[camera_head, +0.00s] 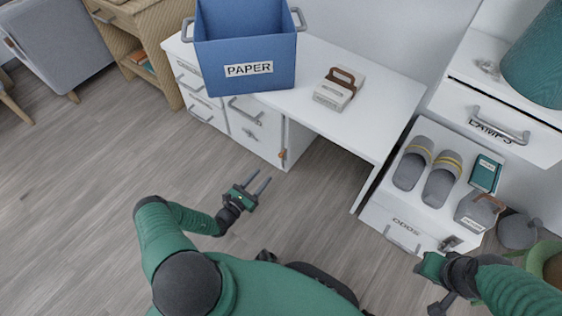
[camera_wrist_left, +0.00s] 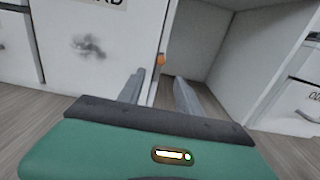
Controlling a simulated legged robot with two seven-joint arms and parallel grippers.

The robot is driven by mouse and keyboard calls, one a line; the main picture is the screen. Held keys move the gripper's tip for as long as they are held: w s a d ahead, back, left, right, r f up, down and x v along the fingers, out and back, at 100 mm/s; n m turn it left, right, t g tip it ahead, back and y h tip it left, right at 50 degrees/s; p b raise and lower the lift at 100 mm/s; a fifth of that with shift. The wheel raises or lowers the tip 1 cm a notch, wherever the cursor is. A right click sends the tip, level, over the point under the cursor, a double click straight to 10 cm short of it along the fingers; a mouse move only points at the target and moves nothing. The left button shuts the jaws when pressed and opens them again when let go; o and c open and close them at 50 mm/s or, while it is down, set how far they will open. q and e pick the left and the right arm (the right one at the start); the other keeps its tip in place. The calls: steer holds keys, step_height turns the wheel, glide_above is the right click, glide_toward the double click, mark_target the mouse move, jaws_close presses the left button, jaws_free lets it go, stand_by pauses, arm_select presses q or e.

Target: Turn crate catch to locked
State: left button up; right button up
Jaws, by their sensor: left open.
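A small orange piece (camera_head: 282,154), possibly the catch, sits on the edge of the white desk cabinet. It also shows in the left wrist view (camera_wrist_left: 161,60), beyond and between my fingers; which way it is turned is too small to tell. A blue crate (camera_head: 247,48) labelled PAPER stands on the desk above the cabinet. My left gripper (camera_head: 264,176) is open and empty, in front of the cabinet and apart from the orange piece. My right gripper (camera_head: 430,266) is near the low drawer unit at the right; its fingers are not clear.
The white desk (camera_head: 310,100) carries a grey and brown box (camera_head: 339,88). The low unit at the right holds grey slippers (camera_head: 440,180), a teal book (camera_head: 485,173) and a grey container (camera_head: 474,212). There is open space under the desk and free wooden floor (camera_head: 90,200) at the left.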

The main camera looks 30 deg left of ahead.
arm_select(q)
steer(key=w+d+b, duration=0.1)
steer(key=w+b, duration=0.4)
steer(key=w, duration=0.6)
steer(key=shift+w, duration=0.25)
steer(key=shift+c, duration=0.2)
jaws_close()
stand_by(0.5)
